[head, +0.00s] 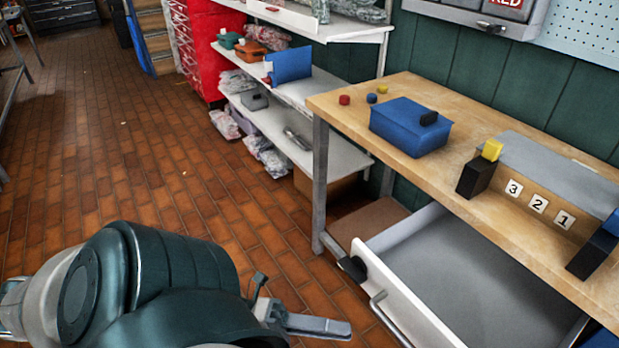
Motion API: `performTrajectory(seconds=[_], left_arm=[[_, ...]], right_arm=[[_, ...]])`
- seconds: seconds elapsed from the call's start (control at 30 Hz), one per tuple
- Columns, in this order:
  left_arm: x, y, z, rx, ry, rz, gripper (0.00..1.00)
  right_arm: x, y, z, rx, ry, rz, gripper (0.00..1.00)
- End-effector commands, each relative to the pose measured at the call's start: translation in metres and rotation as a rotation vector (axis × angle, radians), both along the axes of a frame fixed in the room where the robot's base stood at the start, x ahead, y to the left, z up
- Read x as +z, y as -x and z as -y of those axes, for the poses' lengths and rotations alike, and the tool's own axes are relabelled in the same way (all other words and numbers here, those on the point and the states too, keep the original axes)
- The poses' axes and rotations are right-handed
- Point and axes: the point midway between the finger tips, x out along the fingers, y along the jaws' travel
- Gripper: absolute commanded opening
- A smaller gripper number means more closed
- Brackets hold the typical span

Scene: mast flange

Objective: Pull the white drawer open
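The white drawer (440,325) under the wooden workbench is pulled out, and its grey inside shows empty where visible. Its white front panel carries a metal bar handle (387,322). A small black piece (352,268) sits at the far end of the front panel; I cannot tell what it is. My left gripper (318,326) is at the bottom, left of the drawer front and apart from the handle. Its metal finger points right, but its opening is not clear. Nothing is visibly held. My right gripper is not in view.
On the workbench (465,130) are a blue box (408,127), small coloured pieces, and a grey-topped block numbered 3, 2, 1 (538,203) between dark holders. White shelves (300,150) with bags and a red cabinet (200,40) stand behind. The tiled floor at left is clear.

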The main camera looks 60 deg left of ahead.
Motion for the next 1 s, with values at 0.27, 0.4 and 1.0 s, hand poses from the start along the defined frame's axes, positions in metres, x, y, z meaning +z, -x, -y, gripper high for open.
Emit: performTrajectory(seconds=[0.27,0.4,1.0], left_arm=[[-0.007,0.026,-0.029,0.001,-0.001,-0.003,0.18],[-0.007,0.031,-0.034,0.0,-0.001,-0.001,0.18],[-0.007,0.032,-0.035,0.0,0.0,0.0,0.18]], right_arm=[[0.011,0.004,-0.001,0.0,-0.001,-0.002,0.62],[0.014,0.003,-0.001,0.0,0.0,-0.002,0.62],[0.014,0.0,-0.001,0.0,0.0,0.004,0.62]])
